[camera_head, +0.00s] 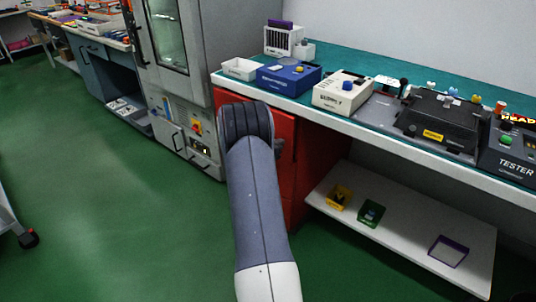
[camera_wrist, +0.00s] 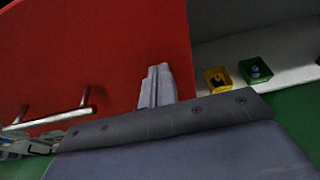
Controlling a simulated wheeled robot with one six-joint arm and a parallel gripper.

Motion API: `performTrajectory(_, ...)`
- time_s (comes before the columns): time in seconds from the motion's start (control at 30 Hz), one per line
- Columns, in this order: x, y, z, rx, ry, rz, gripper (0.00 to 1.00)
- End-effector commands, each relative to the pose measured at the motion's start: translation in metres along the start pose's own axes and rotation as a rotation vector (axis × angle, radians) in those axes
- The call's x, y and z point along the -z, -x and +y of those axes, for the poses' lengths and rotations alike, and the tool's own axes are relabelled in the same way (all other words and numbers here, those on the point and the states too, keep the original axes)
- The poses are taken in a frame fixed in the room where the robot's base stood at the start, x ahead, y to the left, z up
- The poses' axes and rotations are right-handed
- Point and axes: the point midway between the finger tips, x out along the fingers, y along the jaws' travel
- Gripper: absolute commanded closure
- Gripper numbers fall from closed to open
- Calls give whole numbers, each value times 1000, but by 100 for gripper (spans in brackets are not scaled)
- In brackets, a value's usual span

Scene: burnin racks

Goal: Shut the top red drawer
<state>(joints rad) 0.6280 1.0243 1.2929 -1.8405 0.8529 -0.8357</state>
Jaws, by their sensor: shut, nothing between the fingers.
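The red drawer unit (camera_head: 318,156) stands under the workbench in the head view. My arm covers most of its front, so I cannot tell how far the top drawer is out. In the wrist view a large red panel (camera_wrist: 100,60) fills the left and middle, with a silver bar handle (camera_wrist: 52,118) at its lower left. My gripper (camera_wrist: 158,72) is shut and empty, its fingertips over the panel's right part; I cannot tell whether they touch it. In the head view my gripper is hidden behind my arm.
A low white shelf (camera_head: 410,232) right of the unit holds a yellow bin (camera_head: 339,197), a green bin (camera_head: 371,213) and a purple-rimmed tray. A grey oven cabinet (camera_head: 222,50) stands left. The bench top carries several devices.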

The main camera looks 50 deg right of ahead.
Motion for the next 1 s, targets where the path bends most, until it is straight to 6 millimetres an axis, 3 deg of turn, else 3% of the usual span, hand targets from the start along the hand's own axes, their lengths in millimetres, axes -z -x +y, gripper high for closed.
performTrajectory(0.2,-5,-20,0,1,-1,0,100)
performTrajectory(0.4,-8,-27,0,0,0,0,100)
performTrajectory(1.0,-9,-22,4,-3,-1,-5,100)
